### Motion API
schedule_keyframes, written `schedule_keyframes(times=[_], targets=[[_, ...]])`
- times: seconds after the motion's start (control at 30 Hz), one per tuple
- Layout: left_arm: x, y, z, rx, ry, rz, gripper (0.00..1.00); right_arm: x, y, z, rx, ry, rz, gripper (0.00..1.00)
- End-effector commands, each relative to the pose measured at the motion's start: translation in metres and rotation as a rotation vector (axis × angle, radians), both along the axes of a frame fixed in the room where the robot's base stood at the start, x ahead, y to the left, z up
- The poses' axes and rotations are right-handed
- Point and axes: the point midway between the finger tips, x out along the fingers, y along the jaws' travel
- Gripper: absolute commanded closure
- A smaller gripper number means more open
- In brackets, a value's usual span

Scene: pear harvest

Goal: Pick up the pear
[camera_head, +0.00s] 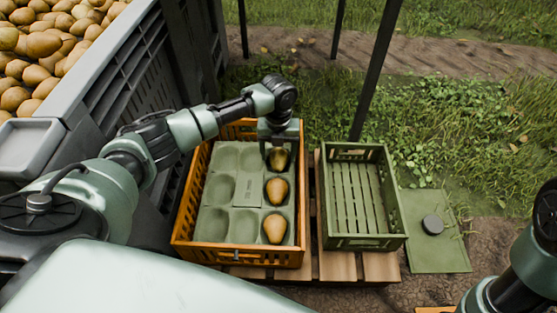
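Three yellow-brown pears sit in a column along the right side of a pale green moulded tray (216,190) inside an orange crate (240,257). The far pear (279,160) is partly hidden under my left gripper (279,150). The middle pear (276,191) and the near pear (275,229) are in full view in their hollows. My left gripper points down right at the far pear, its fingers close by the pear. Whether they touch or grip it I cannot tell. My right gripper is out of view; only part of that arm shows at the lower right.
An empty green slatted crate (357,243) stands right of the orange crate on a wooden pallet (340,267). A large grey bin (110,80) full of pears is at the upper left. A green plate (437,255) with a dark round piece lies right. Dark posts rise behind.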

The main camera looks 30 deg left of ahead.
Motion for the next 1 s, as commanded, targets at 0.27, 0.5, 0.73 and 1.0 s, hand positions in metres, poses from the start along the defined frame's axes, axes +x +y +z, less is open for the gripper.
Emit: schedule_keyframes(times=[0.27, 0.5, 0.73, 1.0], targets=[[0.000, 0.000, 0.000, 0.000, 0.000, 0.000, 0.89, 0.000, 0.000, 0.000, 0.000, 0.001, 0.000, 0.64], [0.000, 0.000, 0.003, 0.000, -0.001, 0.000, 0.89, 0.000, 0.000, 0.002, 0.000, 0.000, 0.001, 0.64], [0.001, 0.000, 0.028, 0.000, -0.001, 0.000, 0.89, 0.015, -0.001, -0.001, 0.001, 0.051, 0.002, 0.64], [0.001, 0.000, 0.100, -0.001, -0.004, 0.000, 0.89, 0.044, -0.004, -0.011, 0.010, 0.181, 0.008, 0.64]])
